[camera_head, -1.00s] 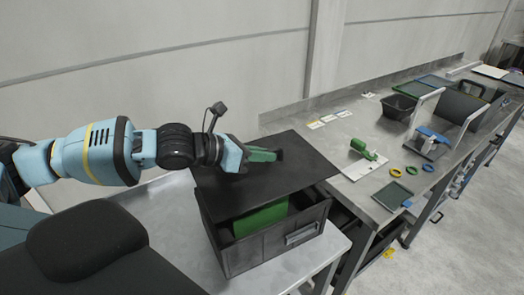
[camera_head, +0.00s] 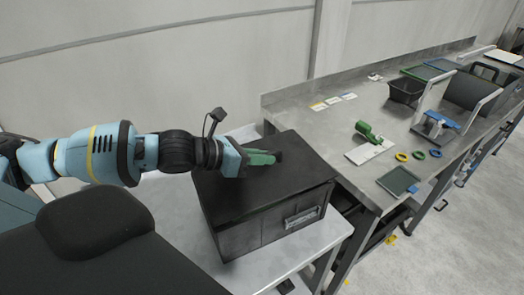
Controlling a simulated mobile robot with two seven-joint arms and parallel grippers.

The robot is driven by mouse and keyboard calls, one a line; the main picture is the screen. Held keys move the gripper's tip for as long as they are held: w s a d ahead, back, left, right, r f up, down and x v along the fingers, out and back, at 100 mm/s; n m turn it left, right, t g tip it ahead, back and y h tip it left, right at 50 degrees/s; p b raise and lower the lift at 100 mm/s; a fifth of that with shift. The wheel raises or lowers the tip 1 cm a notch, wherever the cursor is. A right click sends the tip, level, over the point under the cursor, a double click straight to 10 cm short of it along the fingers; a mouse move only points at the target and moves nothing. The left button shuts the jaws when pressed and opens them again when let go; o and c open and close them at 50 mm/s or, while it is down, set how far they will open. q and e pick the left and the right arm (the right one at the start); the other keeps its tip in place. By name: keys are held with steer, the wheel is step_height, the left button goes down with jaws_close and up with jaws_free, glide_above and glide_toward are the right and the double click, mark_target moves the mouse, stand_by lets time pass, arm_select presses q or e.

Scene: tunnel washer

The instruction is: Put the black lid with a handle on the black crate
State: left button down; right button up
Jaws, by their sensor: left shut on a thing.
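The black lid (camera_head: 297,163) lies over the top of the black crate (camera_head: 262,236), roughly lined up with its rim. Whether it sits fully flush all around cannot be told. The crate stands on a light table and has a pale label holder on its front. My left gripper (camera_head: 262,158), with green fingers, is above the lid and shut on the lid's handle, which the fingers mostly hide. The green thing inside the crate is now covered by the lid. My right gripper is not in view.
The light table (camera_head: 170,218) has bare room left of the crate. A metal workbench (camera_head: 300,103) stands close on the right, with a green tool (camera_head: 368,132), coloured rings (camera_head: 419,155), a dark green tray (camera_head: 398,180) and a small black bin (camera_head: 406,90).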

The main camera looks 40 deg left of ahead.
arm_select(q)
steer(key=shift+f+b, duration=0.3)
steer(key=shift+f, duration=0.6)
steer(key=c, duration=1.4)
jaws_free()
steer(key=shift+o, duration=0.2)
